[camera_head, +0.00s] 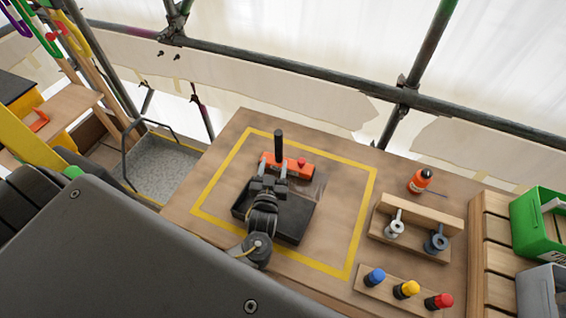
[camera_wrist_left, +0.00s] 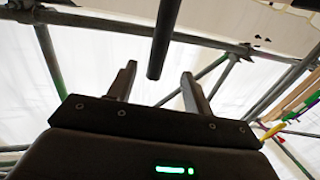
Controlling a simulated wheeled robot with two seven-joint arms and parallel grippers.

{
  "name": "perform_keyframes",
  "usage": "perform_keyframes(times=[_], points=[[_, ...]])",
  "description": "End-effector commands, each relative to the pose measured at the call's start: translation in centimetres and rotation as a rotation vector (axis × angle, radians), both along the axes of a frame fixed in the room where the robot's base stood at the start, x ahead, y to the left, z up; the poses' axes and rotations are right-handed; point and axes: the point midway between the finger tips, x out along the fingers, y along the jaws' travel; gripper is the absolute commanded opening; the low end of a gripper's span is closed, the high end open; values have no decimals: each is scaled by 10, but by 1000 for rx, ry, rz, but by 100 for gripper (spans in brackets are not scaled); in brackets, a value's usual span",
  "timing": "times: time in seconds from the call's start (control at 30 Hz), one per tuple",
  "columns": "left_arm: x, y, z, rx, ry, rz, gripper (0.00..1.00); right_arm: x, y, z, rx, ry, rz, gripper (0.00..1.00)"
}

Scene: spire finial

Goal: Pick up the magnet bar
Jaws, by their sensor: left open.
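The orange-red bar (camera_head: 299,167), which looks like the magnet bar, lies at the far side of a black tray on the wooden table. A black upright post (camera_head: 278,144) rises from it, and a small red knob sits near its right end. My left gripper (camera_head: 270,168) is open just in front of the bar, with its two fingers over the bar's near side. In the left wrist view, a dark rod (camera_wrist_left: 162,40) appears beyond and between the open fingers (camera_wrist_left: 156,82), apart from both. My gripper hides part of the bar. My right gripper is not in view.
The black tray (camera_head: 291,226) lies inside a yellow taped outline (camera_head: 365,215). To the right are an orange bottle (camera_head: 420,181), a wooden holder with two metal pieces (camera_head: 445,212), and a block with blue, yellow and red knobs (camera_head: 372,293). Scaffold tubes (camera_head: 300,68) run behind the table.

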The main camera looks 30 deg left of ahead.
Motion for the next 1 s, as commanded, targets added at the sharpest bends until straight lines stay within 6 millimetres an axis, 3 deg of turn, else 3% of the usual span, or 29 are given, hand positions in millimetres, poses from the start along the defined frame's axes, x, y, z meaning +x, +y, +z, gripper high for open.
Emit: perform_keyframes(times=[0.2,0.53,0.8,1.0], points=[[33,12,-2,1,-4,1,51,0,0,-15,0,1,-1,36],[47,17,-1,0,-3,2,51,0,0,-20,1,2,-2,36],[84,27,-3,2,-5,1,51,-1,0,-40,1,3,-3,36],[92,30,-1,0,-2,1,51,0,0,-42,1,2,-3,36]])
